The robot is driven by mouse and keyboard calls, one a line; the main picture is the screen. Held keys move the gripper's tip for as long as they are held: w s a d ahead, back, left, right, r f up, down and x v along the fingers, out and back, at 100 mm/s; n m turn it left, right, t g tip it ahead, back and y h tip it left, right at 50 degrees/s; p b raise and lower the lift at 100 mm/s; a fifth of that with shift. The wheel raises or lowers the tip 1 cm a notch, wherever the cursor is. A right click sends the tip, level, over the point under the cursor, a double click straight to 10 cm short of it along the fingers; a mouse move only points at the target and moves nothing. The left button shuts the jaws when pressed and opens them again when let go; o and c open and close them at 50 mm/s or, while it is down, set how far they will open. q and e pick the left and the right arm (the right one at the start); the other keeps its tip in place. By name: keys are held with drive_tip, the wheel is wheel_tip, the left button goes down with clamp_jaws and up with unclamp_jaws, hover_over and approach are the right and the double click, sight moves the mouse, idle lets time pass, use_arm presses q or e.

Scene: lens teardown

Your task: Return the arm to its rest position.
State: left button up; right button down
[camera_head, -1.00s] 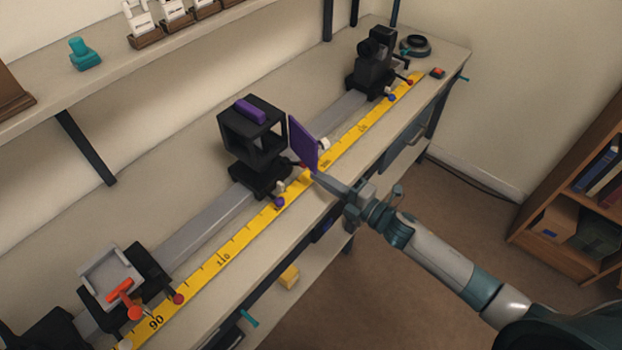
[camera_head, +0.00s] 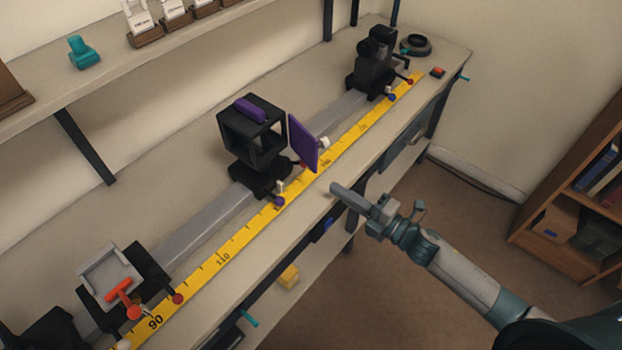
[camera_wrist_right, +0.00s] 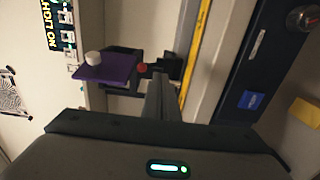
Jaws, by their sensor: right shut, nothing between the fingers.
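My right gripper (camera_head: 338,190) is shut and empty. In the head view it hangs over the front edge of the bench, to the right of the yellow ruler, apart from the black holder. It also shows in the right wrist view (camera_wrist_right: 160,85), with its fingers together. The black square holder (camera_head: 262,150) stands on the rail with a purple plate (camera_head: 303,143) at its right side. The purple plate also shows in the right wrist view (camera_wrist_right: 107,69). My left gripper is not in view.
The grey rail (camera_head: 205,230) and yellow ruler (camera_head: 235,242) run along the bench. A grey tray mount (camera_head: 108,272) stands near and a black device (camera_head: 374,65) far. A yellow block (camera_head: 289,276) lies below the bench edge. A bookcase (camera_head: 575,200) stands right. Floor between is clear.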

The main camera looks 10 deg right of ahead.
drive_tip(key=shift+f, duration=0.1)
idle(0.3)
drive_tip(key=s+d+f+m+g+h, duration=0.1)
drive_tip(key=s+d+f+m+h, duration=0.2)
drive_tip(key=f, duration=0.6)
drive_tip(key=d+f+m+h, duration=0.2)
drive_tip(key=d+f+m, duration=0.15)
drive_tip(key=f, duration=0.45)
drive_tip(key=s+d+f+m+g+h, duration=0.1)
drive_tip(key=s+d+f+m+h, duration=0.2)
drive_tip(key=f, duration=0.6)
drive_tip(key=s+d+f+m+g+h, duration=0.2)
drive_tip(key=s+f+m+g, duration=0.35)
drive_tip(key=s+f, duration=0.85)
drive_tip(key=s+a+f+m+g, duration=0.1)
drive_tip(key=s+f, duration=0.3)
drive_tip(key=s, duration=0.5)
drive_tip(key=s+a+f+m+g, duration=0.2)
drive_tip(key=s+f+m, duration=0.2)
drive_tip(key=s, duration=0.6)
drive_tip(key=s+a+f+m+g+h, duration=0.1)
drive_tip(key=s+f+m+g, duration=0.1)
drive_tip(key=s+f, duration=0.4)
drive_tip(key=s+m, duration=0.1)
drive_tip(key=s, duration=0.3)
drive_tip(key=shift+s+a+g, duration=0.2)
drive_tip(key=shift+a+g, duration=0.15)
